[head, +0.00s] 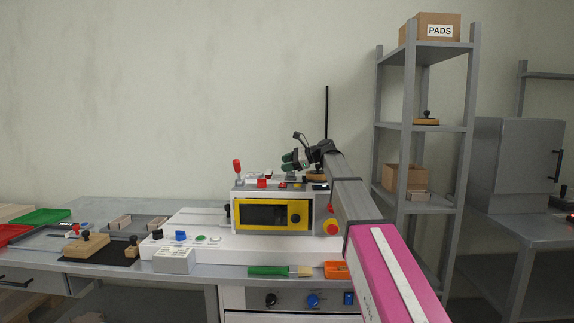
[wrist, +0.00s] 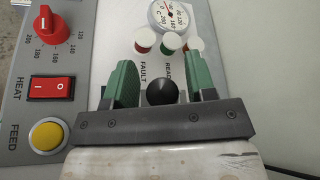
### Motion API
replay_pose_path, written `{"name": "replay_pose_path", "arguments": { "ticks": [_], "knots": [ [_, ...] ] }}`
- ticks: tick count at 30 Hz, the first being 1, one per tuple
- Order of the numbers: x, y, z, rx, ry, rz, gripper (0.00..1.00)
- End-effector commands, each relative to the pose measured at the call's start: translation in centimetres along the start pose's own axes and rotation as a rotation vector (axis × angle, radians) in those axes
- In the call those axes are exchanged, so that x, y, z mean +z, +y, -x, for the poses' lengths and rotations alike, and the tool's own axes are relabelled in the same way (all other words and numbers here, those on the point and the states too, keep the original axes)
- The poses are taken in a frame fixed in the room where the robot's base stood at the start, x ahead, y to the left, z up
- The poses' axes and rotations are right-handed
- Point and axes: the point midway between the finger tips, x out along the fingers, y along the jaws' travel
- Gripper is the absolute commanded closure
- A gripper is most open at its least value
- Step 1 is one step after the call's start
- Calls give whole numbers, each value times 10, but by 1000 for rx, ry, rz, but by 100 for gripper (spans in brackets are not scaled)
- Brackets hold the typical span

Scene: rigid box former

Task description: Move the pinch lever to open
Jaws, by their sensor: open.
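In the head view, the white machine (head: 215,237) on the bench has a yellow-framed window (head: 265,214). A lever with a red handle (head: 237,166) stands upright at its top left. My gripper (head: 289,161) is above the machine's top right. In the wrist view, my gripper (wrist: 161,72) is open, with a green finger on each side of a black ball knob (wrist: 162,91). The knob appears apart from both fingers. No label shows on it, so I cannot tell whether it is the pinch lever's. Its stem is hidden.
The wrist view shows a red dial (wrist: 50,29), a red HEAT switch (wrist: 51,88), a yellow FEED button (wrist: 47,136), indicator lamps and a round gauge (wrist: 172,14) close by. Grey shelving (head: 408,110) stands to the right. Trays and stamps lie on the bench at left.

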Motion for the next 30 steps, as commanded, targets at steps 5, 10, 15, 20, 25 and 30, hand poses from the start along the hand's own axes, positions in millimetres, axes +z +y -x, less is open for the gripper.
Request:
{"name": "replay_pose_path", "arguments": {
  "ticks": [5,10,15,20,25,30],
  "knots": [
    [0,0,10,-2,0,-1,49],
    [0,0,39,-2,1,-1,49],
    [0,0,71,-3,0,0,49],
    [0,0,94,-2,0,0,49],
    [0,0,106,0,0,1,49],
    [0,0,108,1,0,0,49]
  ]
}}
